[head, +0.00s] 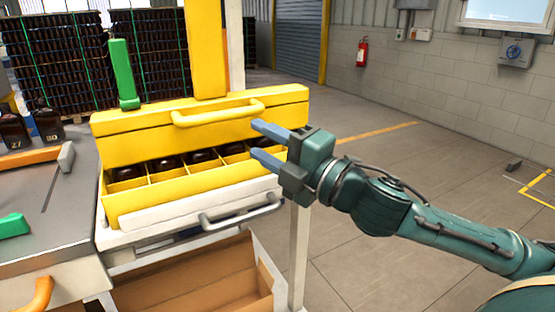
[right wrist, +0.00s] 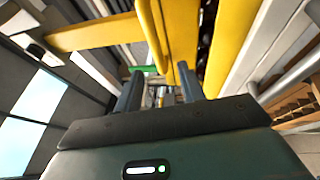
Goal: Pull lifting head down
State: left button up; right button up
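The yellow lifting head (head: 140,140) is a wide box on a yellow column, with a curved yellow handle (head: 217,115) on its front. It hangs just above a yellow divided crate (head: 190,199) holding several dark bottles (head: 166,164). My right gripper (head: 254,139) is open and empty, its blue-grey fingers pointing left near the right end of the handle. In the right wrist view its two fingers (right wrist: 158,88) stand apart, with yellow bars ahead. Whether they touch the handle cannot be told. My left gripper is not in view.
A white tray front with a grey handle (head: 240,212) sits below the crate, above an open cardboard box (head: 195,285). A green upright grip (head: 123,75) stands on top of the lifting head. Two bottles (head: 47,124) stand at left.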

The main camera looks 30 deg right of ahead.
pick_arm(q)
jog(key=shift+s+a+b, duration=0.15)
jog(key=shift+b, duration=0.35)
pick_arm(e)
jog(key=v, duration=0.2)
jog(key=shift+s+d, duration=0.1)
jog(key=shift+s, duration=0.2)
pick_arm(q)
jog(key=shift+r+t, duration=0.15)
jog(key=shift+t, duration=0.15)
